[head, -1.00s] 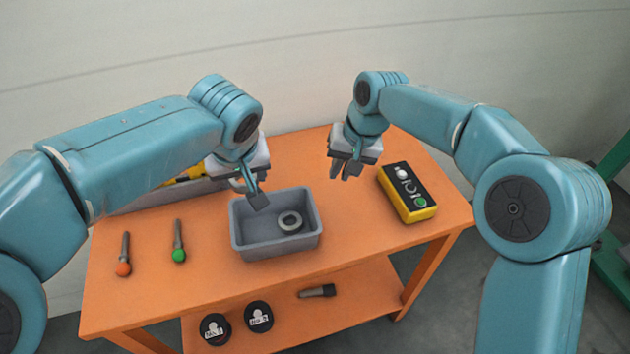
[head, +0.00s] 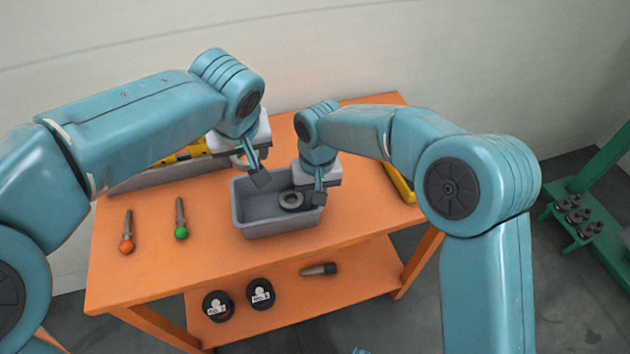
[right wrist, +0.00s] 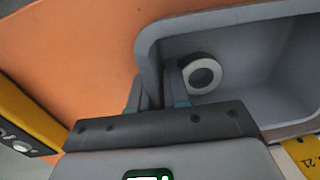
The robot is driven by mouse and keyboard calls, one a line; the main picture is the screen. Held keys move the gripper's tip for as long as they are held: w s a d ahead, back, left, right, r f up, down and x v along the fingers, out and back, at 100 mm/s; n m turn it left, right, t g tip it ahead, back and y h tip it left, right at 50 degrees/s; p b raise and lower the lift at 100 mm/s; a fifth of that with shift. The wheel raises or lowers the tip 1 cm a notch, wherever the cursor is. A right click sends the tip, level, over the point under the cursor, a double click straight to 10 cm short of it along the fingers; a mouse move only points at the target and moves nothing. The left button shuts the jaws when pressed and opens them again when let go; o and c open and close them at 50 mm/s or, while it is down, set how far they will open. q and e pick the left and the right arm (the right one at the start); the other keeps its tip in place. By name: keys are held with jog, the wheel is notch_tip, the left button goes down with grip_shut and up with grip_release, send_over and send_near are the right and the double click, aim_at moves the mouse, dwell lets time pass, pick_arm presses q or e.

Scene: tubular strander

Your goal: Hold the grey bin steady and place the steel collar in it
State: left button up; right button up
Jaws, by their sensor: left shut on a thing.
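The grey bin (head: 262,229) stands on the orange table. The steel collar (head: 291,200), a grey ring, lies flat on its floor, toward the right; it also shows in the right wrist view (right wrist: 202,75). My left gripper (head: 257,176) is shut on the back left wall of the bin. My right gripper (head: 319,190) is low at the bin's right side. In the right wrist view its fingers (right wrist: 157,92) stand on either side of the bin wall (right wrist: 150,48), close to it; whether they pinch it I cannot tell.
A yellow control box (head: 399,184) lies right of the bin, partly behind my right arm. Green-tipped (head: 181,225) and orange-tipped (head: 127,235) tools lie left. A grey tray (head: 140,181) with yellow items is behind my left arm. The lower shelf (head: 360,290) holds black round items.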

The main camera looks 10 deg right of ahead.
jog(key=shift+f, duration=0.4)
grip_shut()
pick_arm(q)
send_over(258, 212)
jog(key=shift+d+f, duration=0.15)
jog(key=shift+f, duration=5.85)
jog(key=o, duration=1.3)
jog(key=shift+a, duration=0.2)
pick_arm(e)
jog(key=shift+d, duration=0.15)
